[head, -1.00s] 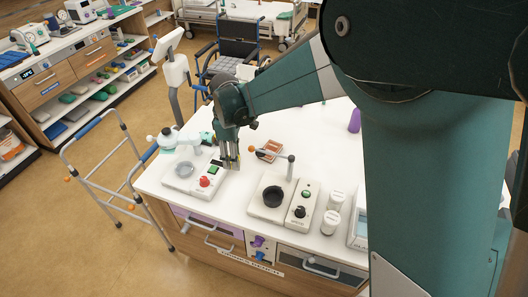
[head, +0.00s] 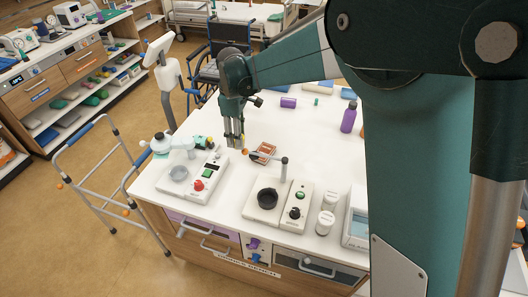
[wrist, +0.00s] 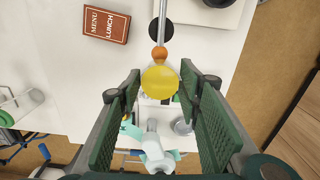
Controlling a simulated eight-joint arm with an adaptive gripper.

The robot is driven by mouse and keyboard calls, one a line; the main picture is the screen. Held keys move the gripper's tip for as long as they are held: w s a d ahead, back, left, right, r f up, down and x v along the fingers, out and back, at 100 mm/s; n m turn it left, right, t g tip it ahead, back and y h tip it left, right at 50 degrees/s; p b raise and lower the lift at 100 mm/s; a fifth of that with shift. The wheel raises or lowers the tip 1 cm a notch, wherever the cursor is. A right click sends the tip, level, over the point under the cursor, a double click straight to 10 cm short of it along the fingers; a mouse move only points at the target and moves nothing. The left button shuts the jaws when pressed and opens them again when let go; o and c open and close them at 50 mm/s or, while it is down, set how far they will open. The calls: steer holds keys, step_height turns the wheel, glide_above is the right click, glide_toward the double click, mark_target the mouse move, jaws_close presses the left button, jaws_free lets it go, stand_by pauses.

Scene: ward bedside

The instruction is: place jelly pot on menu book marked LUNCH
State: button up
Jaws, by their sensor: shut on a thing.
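The jelly pot appears as a round yellow top (wrist: 160,82) between my fingers in the wrist view. My gripper (head: 236,143) is shut on it; in the wrist view my gripper (wrist: 160,90) has one dark green finger on each side of it. The rest of the pot is hidden. The reddish-brown menu book (wrist: 106,24), with MENU and LUNCH on its cover, lies flat on the white top. In the head view the book (head: 264,151) is just right of my gripper, apart from it.
A lever with an orange knob (wrist: 160,54) stands close to the held pot and beside the book. Control boxes with a red button (head: 199,185) and a black bowl (head: 267,198) are at the front. A purple bottle (head: 348,117) stands farther back.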

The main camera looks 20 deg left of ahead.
steer(key=w+d+m+p, duration=0.1)
steer(key=w+d+m, duration=0.35)
steer(key=w, duration=1.05)
steer(key=n, duration=0.2)
glide_above(264, 151)
step_height(264, 151, down, 5)
steer(key=shift+s+d+f, duration=0.1)
steer(key=shift+s+f, duration=0.05)
steer(key=shift+f, duration=3.1)
steer(key=shift+f, duration=0.15)
steer(key=shift+f+p, duration=0.3)
steer(key=shift+f, duration=1.45)
steer(key=shift+f, duration=0.15)
